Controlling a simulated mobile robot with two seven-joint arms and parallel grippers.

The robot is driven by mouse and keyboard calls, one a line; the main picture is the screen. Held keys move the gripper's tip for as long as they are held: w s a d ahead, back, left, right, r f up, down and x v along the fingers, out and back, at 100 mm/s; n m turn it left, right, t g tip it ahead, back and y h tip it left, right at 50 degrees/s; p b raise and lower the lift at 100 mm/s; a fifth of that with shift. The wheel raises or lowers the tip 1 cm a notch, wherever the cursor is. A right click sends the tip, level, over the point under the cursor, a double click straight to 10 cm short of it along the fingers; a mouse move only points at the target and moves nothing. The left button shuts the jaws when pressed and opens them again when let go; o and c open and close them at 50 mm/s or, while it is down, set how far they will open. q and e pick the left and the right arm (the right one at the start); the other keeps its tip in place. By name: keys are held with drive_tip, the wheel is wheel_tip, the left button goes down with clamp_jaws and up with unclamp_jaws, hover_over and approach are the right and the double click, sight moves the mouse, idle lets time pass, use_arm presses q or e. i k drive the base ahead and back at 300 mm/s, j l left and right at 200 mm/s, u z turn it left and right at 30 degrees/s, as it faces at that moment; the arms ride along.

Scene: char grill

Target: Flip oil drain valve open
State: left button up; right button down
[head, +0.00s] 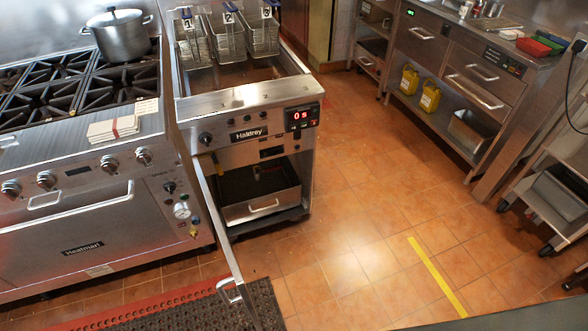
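The steel fryer (250,101) stands in the middle of the head view, with three numbered baskets (228,38) at its top. Its cabinet door (216,235) is swung open toward me and seen nearly edge-on, with the handle (230,291) near its far end. Inside the open cabinet sits a dark drain pan (262,205) with a front handle. Above the pan a small dark fitting (258,172) shows in shadow; I cannot tell if it is the drain valve or how it is turned. Neither of my grippers is in view.
A range (80,185) with a pot (120,36) adjoins the fryer on the left. A dark mat (190,312) lies at the lower left. A steel counter (450,75) and a cart (545,200) stand at right. Tiled floor (350,215) between is clear.

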sight(258, 172)
drive_tip(key=i+l+z, duration=0.15)
drive_tip(key=z, duration=0.35)
drive_tip(key=i+l+z, duration=0.15)
drive_tip(key=z, duration=0.3)
drive_tip(key=i+l, duration=0.15)
drive_tip(key=i, duration=0.4)
drive_tip(key=i+l, duration=0.2)
drive_tip(key=i, duration=0.4)
drive_tip(key=i+u, duration=0.1)
drive_tip(key=u, duration=0.3)
drive_tip(key=i+l+u, duration=0.1)
drive_tip(key=u, duration=0.65)
drive_tip(key=i+l+u, duration=0.1)
drive_tip(key=u, duration=0.25)
drive_tip(key=l, duration=0.05)
